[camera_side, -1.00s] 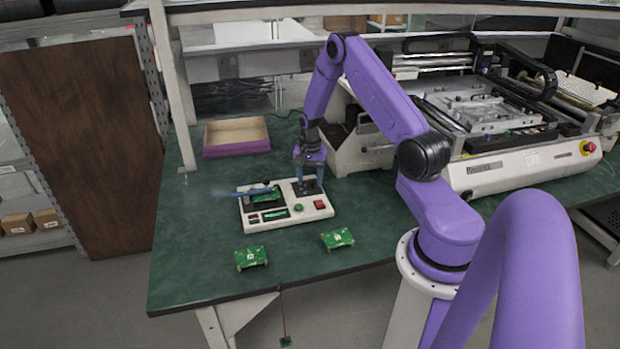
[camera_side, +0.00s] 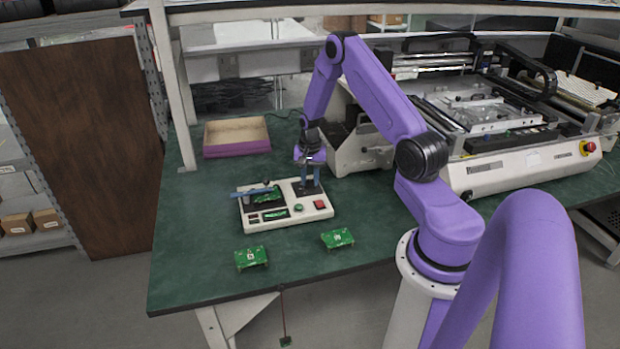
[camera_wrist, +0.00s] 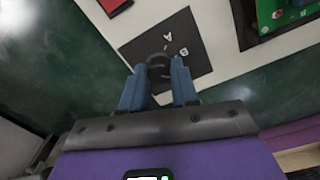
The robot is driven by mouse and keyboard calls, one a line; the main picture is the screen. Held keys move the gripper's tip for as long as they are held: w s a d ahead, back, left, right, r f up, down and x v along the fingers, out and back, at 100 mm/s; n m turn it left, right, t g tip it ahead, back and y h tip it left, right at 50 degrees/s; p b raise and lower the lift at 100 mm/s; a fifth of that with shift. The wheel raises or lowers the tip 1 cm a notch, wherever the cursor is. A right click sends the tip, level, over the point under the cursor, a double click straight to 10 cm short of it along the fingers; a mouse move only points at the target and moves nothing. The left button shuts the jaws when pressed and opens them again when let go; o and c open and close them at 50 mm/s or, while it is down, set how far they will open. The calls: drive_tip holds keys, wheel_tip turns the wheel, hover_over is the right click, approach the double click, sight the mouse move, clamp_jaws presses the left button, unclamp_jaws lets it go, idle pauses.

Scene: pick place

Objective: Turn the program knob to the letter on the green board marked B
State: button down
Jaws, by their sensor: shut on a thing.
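The white test box (camera_side: 285,219) sits on the green bench, with a black dial plate and the program knob at its back right. My gripper (camera_side: 311,186) points down over that plate; its blue fingers are shut on the dark round knob (camera_wrist: 158,66), seen between them in the wrist view (camera_wrist: 158,84). A green board (camera_side: 266,196) lies in the box's dark cradle, partly under a blue bar (camera_side: 252,191). Its marking cannot be read.
Two green boards (camera_side: 251,258) (camera_side: 338,238) lie on the bench in front of the box; their marks are too small to read. A red button (camera_side: 320,204) is on the box's right. A purple-edged tray (camera_side: 236,152) stands behind; a large white machine (camera_side: 520,165) is at right.

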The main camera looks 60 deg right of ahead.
sight(310, 181)
drive_tip(key=n, duration=0.4)
drive_tip(key=shift+n, duration=1.6)
drive_tip(key=c, duration=0.8)
unclamp_jaws()
drive_tip(key=shift+c, duration=0.2)
wheel_tip(310, 181, up, 18)
drive_tip(key=shift+f, duration=0.25)
